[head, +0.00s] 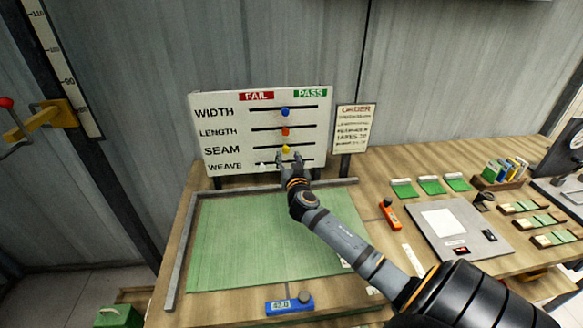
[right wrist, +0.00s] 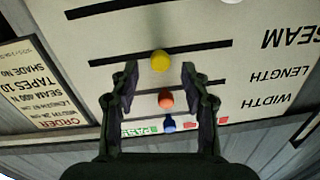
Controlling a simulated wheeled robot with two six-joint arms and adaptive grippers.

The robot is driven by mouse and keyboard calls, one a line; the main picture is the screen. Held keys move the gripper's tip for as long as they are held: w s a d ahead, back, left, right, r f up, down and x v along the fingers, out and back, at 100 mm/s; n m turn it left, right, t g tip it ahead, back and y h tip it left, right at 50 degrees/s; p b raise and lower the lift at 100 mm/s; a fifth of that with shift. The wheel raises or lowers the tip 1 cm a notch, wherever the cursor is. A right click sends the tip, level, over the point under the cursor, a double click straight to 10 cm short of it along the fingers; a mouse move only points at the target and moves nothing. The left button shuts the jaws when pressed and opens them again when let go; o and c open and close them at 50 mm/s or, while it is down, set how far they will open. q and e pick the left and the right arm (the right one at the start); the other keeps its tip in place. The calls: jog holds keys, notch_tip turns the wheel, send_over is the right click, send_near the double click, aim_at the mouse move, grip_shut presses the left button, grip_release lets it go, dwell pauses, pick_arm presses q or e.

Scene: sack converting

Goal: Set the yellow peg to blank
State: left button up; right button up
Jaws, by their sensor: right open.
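The yellow peg (head: 286,149) sits near the middle of the SEAM slot on the white board (head: 225,101), between the FAIL side at left and the PASS side at right. My right gripper (head: 293,158) is open in front of the board, just below the peg. In the right wrist view, which shows the board upside down, the yellow peg (right wrist: 160,61) appears between the open fingertips (right wrist: 160,70). No contact shows, and the depth gap is hard to judge. My left gripper is out of view.
The blue peg (head: 285,112) and orange peg (head: 285,132) sit mid-slot above. The WEAVE row below is partly hidden by my gripper. An ORDER card (head: 354,129) stands right of the board. A green mat (head: 235,245) lies in front; swatches (head: 431,185) lie right.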

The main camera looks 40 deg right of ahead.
jog(key=v, duration=0.8)
jog(key=shift+s, duration=0.25)
jog(key=shift+r, duration=0.1)
